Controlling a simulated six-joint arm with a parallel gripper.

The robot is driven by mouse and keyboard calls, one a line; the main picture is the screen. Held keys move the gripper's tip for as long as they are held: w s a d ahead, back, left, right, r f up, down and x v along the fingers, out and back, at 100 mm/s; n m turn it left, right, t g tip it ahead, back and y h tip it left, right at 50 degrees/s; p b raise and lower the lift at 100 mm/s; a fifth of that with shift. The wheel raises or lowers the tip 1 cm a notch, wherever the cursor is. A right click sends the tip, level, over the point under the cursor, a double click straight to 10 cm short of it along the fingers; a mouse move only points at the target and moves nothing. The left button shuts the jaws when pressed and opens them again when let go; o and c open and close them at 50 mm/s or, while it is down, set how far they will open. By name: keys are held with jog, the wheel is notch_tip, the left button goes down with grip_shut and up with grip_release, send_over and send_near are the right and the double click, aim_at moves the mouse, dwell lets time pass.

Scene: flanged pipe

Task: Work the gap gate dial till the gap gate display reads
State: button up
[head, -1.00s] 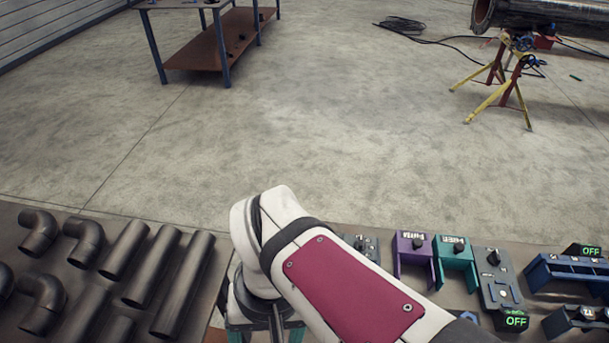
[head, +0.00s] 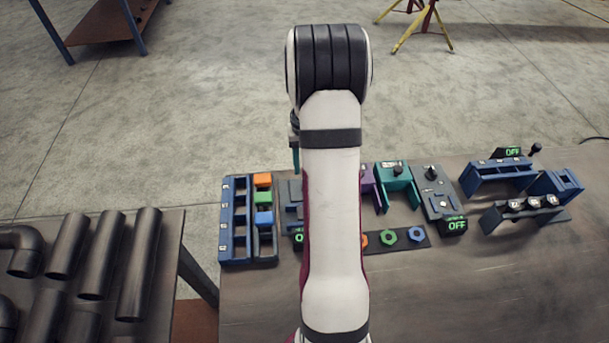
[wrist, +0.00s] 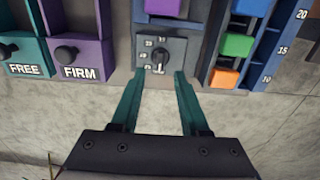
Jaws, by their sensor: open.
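A dark round dial (wrist: 159,57) sits on a small grey panel (wrist: 178,48) with number marks around it, at top centre of the wrist view. I take it for the gap gate dial. My gripper (wrist: 158,73) is open and empty. Its two teal fingers point at the panel, with the dial between and just beyond their tips. I cannot tell whether they touch it. In the head view, my arm hides most of this panel. A green lit display (head: 298,238) shows partly beside the arm. I cannot tell its full reading or whether it is the gap gate display.
A purple fixture marked FIRM (wrist: 80,60) and a teal one marked FREE (wrist: 23,60) stand left in the wrist view. Orange (wrist: 224,79), green (wrist: 237,45) and blue blocks stand right, beside a numbered blue rack (wrist: 285,45). Dark pipes (head: 138,262) lie on the left table.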

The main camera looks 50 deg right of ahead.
notch_tip(320, 180, down, 6)
jog(key=shift+r, duration=0.1)
jog(key=shift+c, duration=0.3)
grip_shut()
